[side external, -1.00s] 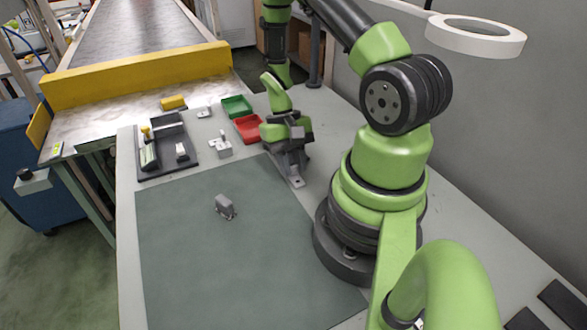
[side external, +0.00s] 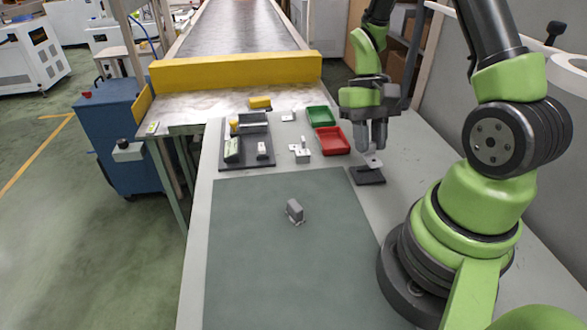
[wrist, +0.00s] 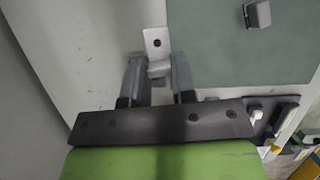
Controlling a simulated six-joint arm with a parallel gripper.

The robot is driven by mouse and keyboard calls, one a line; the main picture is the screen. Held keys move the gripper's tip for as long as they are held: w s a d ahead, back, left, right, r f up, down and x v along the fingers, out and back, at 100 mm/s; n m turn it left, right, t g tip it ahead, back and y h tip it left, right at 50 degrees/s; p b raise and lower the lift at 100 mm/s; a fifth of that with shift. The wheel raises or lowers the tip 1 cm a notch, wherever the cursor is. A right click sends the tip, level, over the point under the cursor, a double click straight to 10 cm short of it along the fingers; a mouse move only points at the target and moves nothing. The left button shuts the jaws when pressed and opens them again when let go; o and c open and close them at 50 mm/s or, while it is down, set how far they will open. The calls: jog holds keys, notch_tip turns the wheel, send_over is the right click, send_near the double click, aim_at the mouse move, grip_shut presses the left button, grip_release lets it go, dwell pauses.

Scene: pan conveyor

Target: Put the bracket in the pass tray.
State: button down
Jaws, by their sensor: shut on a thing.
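My gripper (side external: 374,148) points down at the back right of the table, shut on the bracket (side external: 373,160). The bracket is a small light-grey metal piece; in the wrist view its flat plate with a hole (wrist: 156,40) sticks out past the two fingers (wrist: 157,75). Part of it is hidden between the fingers. It shows over a dark flat pad (side external: 367,177); I cannot tell whether they touch. A green tray (side external: 320,117) and a red tray (side external: 334,141) lie left of my gripper, green farther back. I see no label on either.
A grey block-like part (side external: 294,211) lies on the green-grey mat (side external: 290,270). A dark sectioned tray (side external: 262,163) with several items stands left. A small light-grey fixture (side external: 301,152) stands beside the red tray. A yellow barrier (side external: 235,70) crosses the conveyor end.

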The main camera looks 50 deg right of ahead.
jog(key=w+a+r+n+g+h, duration=0.1)
jog(key=w+a+r+n+h, duration=0.15)
jog(key=w+a+n, duration=0.2)
jog(key=w+a+r+n+h, duration=0.1)
jog(key=w+a+r+n, duration=0.3)
jog(key=a, duration=0.2)
jog(key=s+d+f+m+y, duration=0.1)
jog(key=s+d+f+m, duration=0.1)
jog(key=s+d+m, duration=0.1)
jog(key=s+d+f+m+y, duration=0.1)
jog(key=s+d+f+m, duration=0.1)
jog(key=s+d+m, duration=0.1)
jog(key=s+d+f+m+t+y, duration=0.1)
jog(key=s+d+f+m, duration=0.1)
jog(key=d, duration=0.3)
jog(key=shift+s+f+m+y, duration=0.35)
jog(key=shift+s+m, duration=0.3)
jog(key=shift+s, duration=0.1)
send_over(368, 200)
jog(key=f, duration=0.3)
jog(key=w+f, duration=0.1)
jog(key=f, duration=0.1)
jog(key=shift+d, duration=0.4)
jog(key=shift+f, duration=2.55)
jog(key=shift+f, duration=0.1)
jog(key=c, duration=0.9)
grip_release()
jog(key=shift+c, duration=0.2)
